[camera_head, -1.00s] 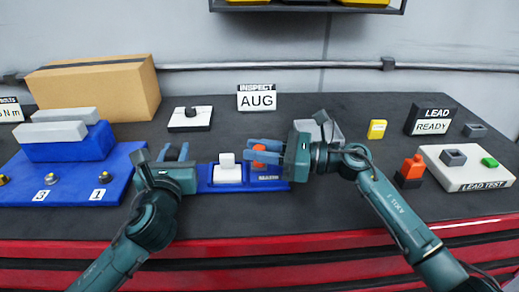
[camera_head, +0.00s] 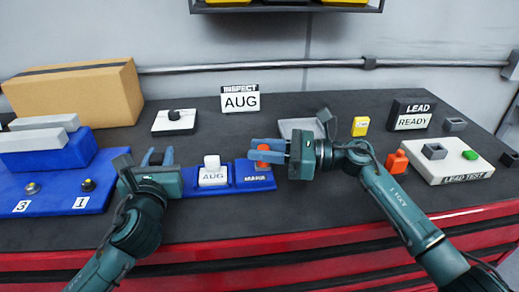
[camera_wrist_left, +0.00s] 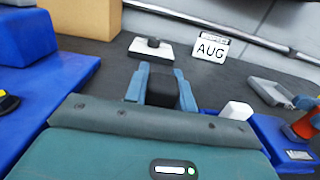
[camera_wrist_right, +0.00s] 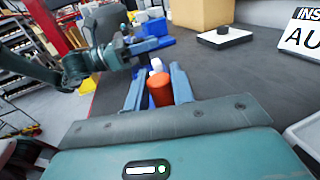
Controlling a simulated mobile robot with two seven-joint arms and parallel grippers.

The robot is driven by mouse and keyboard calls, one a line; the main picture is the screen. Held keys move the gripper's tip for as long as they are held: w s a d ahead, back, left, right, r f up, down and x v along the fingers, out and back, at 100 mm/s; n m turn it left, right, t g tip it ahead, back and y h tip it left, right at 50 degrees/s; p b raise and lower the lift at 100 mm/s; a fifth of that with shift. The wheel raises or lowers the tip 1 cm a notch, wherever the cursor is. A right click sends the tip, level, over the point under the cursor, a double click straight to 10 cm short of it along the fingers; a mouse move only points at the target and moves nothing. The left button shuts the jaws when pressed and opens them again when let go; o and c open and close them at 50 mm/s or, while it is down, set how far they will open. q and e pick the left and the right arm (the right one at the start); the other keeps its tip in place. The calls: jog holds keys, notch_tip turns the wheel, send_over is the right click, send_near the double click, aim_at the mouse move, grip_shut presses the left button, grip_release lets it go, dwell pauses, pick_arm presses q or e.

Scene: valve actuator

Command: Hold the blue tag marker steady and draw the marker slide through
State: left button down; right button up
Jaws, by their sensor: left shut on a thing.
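The blue tag marker (camera_head: 230,187) lies at the front middle of the bench. It carries a white block (camera_head: 213,176) with AUG on its face and an upright orange piece (camera_head: 263,149) near its right end. My left gripper (camera_head: 157,158) is shut on a black grip at the marker's left end; the black grip (camera_wrist_left: 161,90) shows between the fingers in the left wrist view. My right gripper (camera_head: 268,151) has its fingers on both sides of the orange piece, also seen in the right wrist view (camera_wrist_right: 160,88). I cannot tell whether both fingers press on it.
A blue stepped stand (camera_head: 50,195) is at the left, with a cardboard box (camera_head: 80,95) behind. An INSPECT AUG sign (camera_head: 240,100) stands at the back. A LEAD TEST block (camera_head: 455,165) and a LEAD READY sign (camera_head: 411,113) are at the right.

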aim_at(263, 147)
jog(key=o, duration=0.3)
jog(key=shift+o, duration=0.2)
notch_tip(263, 147, up, 10)
dwell(0.4)
pick_arm(q)
jog(key=c, duration=1.1)
grip_release()
